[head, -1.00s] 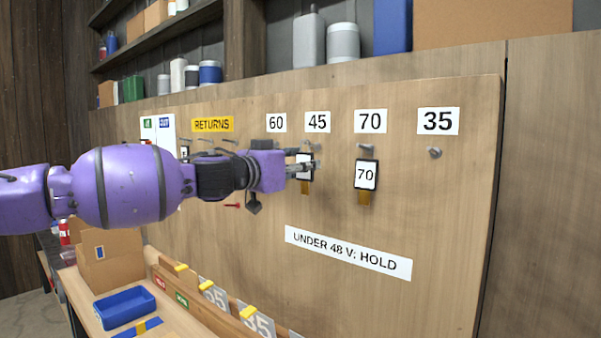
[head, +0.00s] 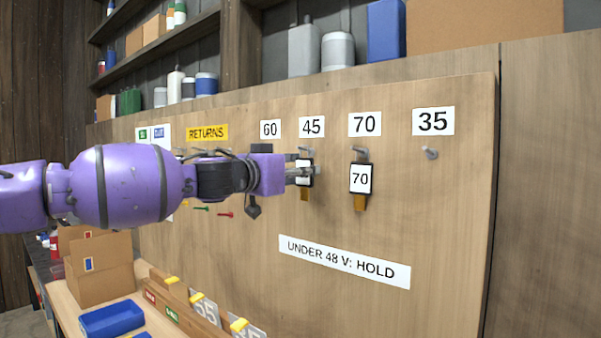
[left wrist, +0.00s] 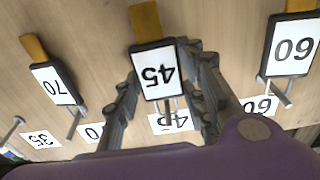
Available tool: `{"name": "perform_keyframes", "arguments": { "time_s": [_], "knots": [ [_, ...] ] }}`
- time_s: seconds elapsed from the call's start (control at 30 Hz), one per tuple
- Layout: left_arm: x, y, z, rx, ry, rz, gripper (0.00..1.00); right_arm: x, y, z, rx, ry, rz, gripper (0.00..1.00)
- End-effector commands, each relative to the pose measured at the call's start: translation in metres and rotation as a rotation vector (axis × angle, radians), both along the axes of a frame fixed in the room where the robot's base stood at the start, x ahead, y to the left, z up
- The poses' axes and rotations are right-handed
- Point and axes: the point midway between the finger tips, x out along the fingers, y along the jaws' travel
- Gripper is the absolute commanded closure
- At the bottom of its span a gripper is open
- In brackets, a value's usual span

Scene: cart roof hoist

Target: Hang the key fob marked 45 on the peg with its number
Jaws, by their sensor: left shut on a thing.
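The key fob marked 45 (left wrist: 158,70) is a white tag in a black frame with a brown tab. It shows upside down in the left wrist view, between the fingers of my left gripper (left wrist: 163,92). In the head view my left gripper (head: 303,172) is shut on it, close to the board below the 45 label (head: 312,126). The peg under that label (head: 306,152) shows just above the fob. I cannot tell whether the fob's loop is around the peg. My right gripper is not in view.
A fob marked 70 (head: 360,178) hangs on its peg to the right. A fob marked 60 (left wrist: 292,45) is close on the other side. The 35 peg (head: 430,153) is bare. A blue tray (head: 112,318) and cardboard boxes (head: 100,270) stand lower left.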

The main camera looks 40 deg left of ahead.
Motion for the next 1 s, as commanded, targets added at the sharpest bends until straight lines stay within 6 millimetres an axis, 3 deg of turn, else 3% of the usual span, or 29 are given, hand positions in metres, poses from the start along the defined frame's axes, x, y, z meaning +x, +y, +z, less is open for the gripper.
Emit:
{"name": "perform_keyframes", "arguments": {
  "time_s": [0.33,0.37,0.53,0.83,1.0],
  "knots": [
    [0.0,0.0,0.0,0.0,0.0,0.0,0.94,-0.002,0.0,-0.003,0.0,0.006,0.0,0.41],
    [0.0,0.0,0.0,0.0,0.0,0.0,0.61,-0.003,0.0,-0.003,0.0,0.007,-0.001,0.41],
    [0.0,0.0,0.0,0.0,0.0,0.0,0.4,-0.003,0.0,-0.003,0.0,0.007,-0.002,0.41],
    [0.0,0.0,0.001,0.0,0.0,0.0,0.4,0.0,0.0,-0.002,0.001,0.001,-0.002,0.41],
    [0.0,0.0,0.018,0.004,-0.002,0.002,0.4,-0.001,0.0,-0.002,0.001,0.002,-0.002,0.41]
  ]
}}
